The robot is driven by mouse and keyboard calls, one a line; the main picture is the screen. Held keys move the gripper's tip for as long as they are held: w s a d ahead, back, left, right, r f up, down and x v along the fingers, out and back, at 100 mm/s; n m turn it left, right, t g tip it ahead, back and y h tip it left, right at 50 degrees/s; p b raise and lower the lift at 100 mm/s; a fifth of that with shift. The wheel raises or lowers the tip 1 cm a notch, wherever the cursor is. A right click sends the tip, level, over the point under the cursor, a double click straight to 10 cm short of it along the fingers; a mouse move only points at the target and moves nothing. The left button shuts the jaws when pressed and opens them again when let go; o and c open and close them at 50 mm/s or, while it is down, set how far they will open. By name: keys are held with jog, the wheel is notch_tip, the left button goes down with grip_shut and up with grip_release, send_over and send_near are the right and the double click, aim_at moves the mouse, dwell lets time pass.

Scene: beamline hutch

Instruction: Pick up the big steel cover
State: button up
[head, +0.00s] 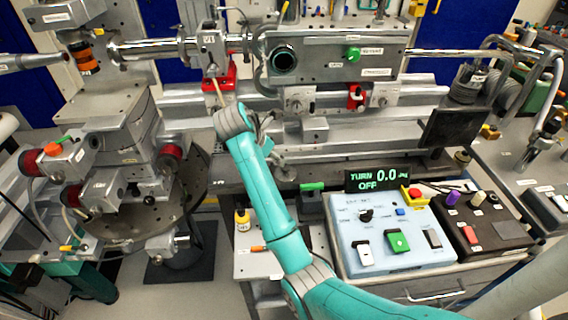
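I cannot tell for certain which part is the big steel cover. The largest steel piece in the head view is a long grey box-shaped housing (318,75) at the top centre, with a round dark port at its left and a green knob (352,54) on its front. My teal arm reaches up from the bottom right. My gripper (268,126) is small and partly hidden behind my own wrist. It is in front of the steel rail, below and left of the housing and apart from it in the picture. Its finger opening is too unclear to read.
A blue control box (390,250) with switches and a dark box (485,225) stand at the lower right. A display (376,180) reads TURN 0.0, OFF. A red-based valve (217,78) stands left of the housing. A round stage (110,175) fills the left. A dark square plate (452,127) stands at right.

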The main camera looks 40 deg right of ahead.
aim_at(285, 167)
jog(key=x, duration=0.5)
jog(key=shift+w+d, duration=0.1)
jog(key=shift+d, duration=0.1)
jog(key=shift+x, duration=2.85)
jog(key=shift+a+f, duration=0.1)
jog(key=shift+a, duration=0.05)
grip_shut()
